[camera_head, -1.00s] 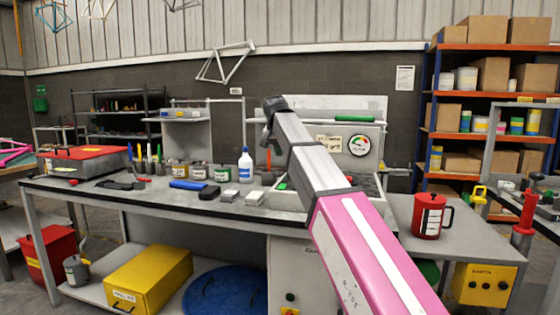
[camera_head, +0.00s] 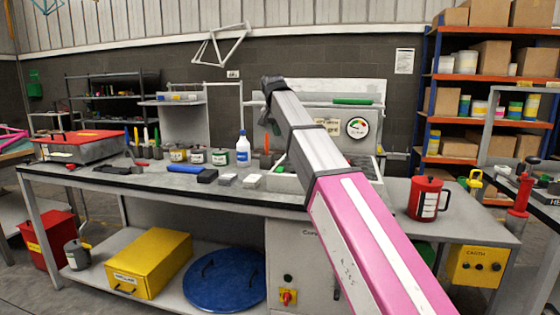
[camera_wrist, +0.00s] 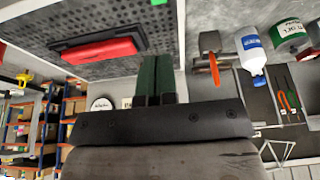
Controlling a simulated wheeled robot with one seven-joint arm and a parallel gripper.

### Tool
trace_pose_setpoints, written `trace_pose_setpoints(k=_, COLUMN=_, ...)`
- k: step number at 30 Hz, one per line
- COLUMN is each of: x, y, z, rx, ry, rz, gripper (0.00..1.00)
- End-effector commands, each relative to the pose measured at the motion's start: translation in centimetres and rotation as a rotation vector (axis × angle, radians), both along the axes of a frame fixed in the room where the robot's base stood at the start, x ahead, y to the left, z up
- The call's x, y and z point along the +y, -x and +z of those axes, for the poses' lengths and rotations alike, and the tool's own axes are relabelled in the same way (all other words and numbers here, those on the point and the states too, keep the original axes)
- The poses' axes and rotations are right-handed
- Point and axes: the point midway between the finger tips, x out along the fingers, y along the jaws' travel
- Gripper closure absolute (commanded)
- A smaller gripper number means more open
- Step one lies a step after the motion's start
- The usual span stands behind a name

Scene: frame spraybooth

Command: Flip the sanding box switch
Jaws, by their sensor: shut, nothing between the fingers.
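The sanding box is a tray with a perforated grey bed (camera_wrist: 110,30), seen close up in the wrist view. In the head view its panel with a round gauge (camera_head: 357,127) stands behind my arm, which hides much of the box. A red rotary switch on a yellow plate (camera_head: 288,297) is on the grey cabinet (camera_head: 310,255) below the bench; I cannot tell whether it belongs to the box. My gripper (camera_wrist: 156,60) shows two dark green fingers side by side, shut and empty, over the edge of the bed. In the head view my arm reaches up over the bench.
A blue-and-white bottle (camera_head: 243,148), several tins and grey blocks stand on the bench. A red mug (camera_head: 427,198) is at the right. A yellow box (camera_head: 150,262) and a blue lid (camera_head: 225,280) lie on the lower shelf.

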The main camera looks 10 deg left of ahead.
Motion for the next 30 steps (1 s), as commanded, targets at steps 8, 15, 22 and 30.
trace_pose_setpoints(k=8, x=-0.1, y=-0.6, z=-1.8, rx=0.002, ry=0.001, rz=0.0, gripper=1.0)
trace_pose_setpoints(k=15, x=-0.3, y=-2.1, z=-5.8, rx=0.002, ry=0.001, rz=0.0, gripper=1.0)
trace_pose_setpoints(k=22, x=-0.6, y=-3.5, z=-9.6, rx=0.002, ry=0.001, rz=0.0, gripper=1.0)
trace_pose_setpoints(k=30, x=-0.6, y=-3.9, z=-12.7, rx=0.001, ry=0.0, rz=0.0, gripper=1.0)
